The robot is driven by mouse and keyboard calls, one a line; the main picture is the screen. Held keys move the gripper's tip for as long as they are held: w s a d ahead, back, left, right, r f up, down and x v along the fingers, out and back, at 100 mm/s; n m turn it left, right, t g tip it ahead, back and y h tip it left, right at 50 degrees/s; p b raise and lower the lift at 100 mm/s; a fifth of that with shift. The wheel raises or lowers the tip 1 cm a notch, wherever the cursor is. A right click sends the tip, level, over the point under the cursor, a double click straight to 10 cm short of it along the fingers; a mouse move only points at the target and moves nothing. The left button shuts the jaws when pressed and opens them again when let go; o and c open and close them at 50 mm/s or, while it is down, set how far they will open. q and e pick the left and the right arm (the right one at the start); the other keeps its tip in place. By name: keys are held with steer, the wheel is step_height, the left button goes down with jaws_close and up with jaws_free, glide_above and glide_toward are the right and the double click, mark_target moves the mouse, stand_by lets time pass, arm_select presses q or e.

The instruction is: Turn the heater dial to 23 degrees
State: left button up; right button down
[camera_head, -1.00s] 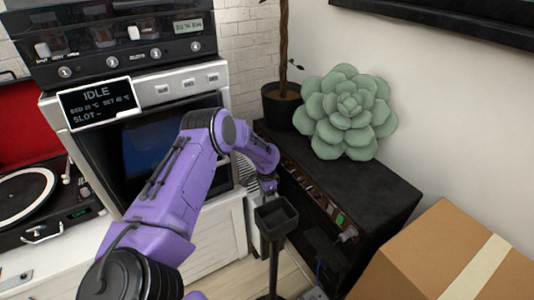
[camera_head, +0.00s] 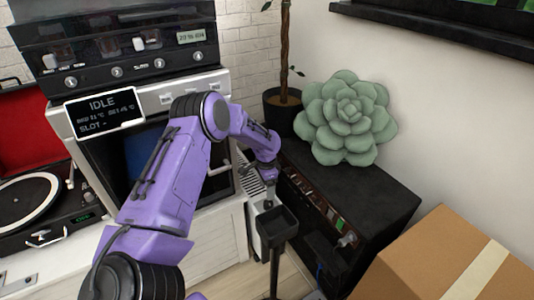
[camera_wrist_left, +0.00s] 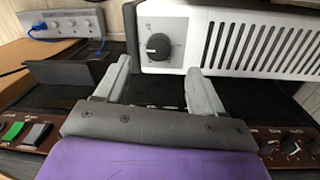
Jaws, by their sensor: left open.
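The heater (camera_wrist_left: 225,42) is a white box with a dark slatted grille, seen in the left wrist view. In the head view my left gripper (camera_head: 268,186) is low beside the black cabinet, and the heater is mostly hidden behind my arm.
A black cabinet (camera_head: 375,195) with a green succulent (camera_head: 347,118) stands to the right, a cardboard box (camera_head: 455,265) in front. A small dark tray (camera_head: 279,222) on a thin post is close to my gripper. A machine reading IDLE (camera_head: 104,108) and a turntable (camera_head: 40,200) are left.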

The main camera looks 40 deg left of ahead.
mark_target(269, 203)
arm_select(q)
steer(key=shift+w, duration=0.15)
steer(key=shift+w+d+r+n+y+b, duration=0.15)
steer(key=shift+w+r+n+y+b, duration=0.35)
steer(key=shift+b, duration=0.4)
steer(key=f+n+b, duration=0.1)
steer(key=f+n, duration=0.1)
steer(key=n, duration=0.5)
steer(key=f+n+b, duration=0.1)
steer(key=f+n, duration=0.2)
steer(key=n, duration=0.4)
steer(key=s+f+n+b, duration=0.1)
steer(key=f+n, duration=0.2)
steer(key=n, duration=0.4)
steer(key=shift+d+f+b, duration=0.25)
steer(key=shift+d+b, duration=0.05)
steer(key=shift+b, duration=0.05)
steer(key=c, duration=1.1)
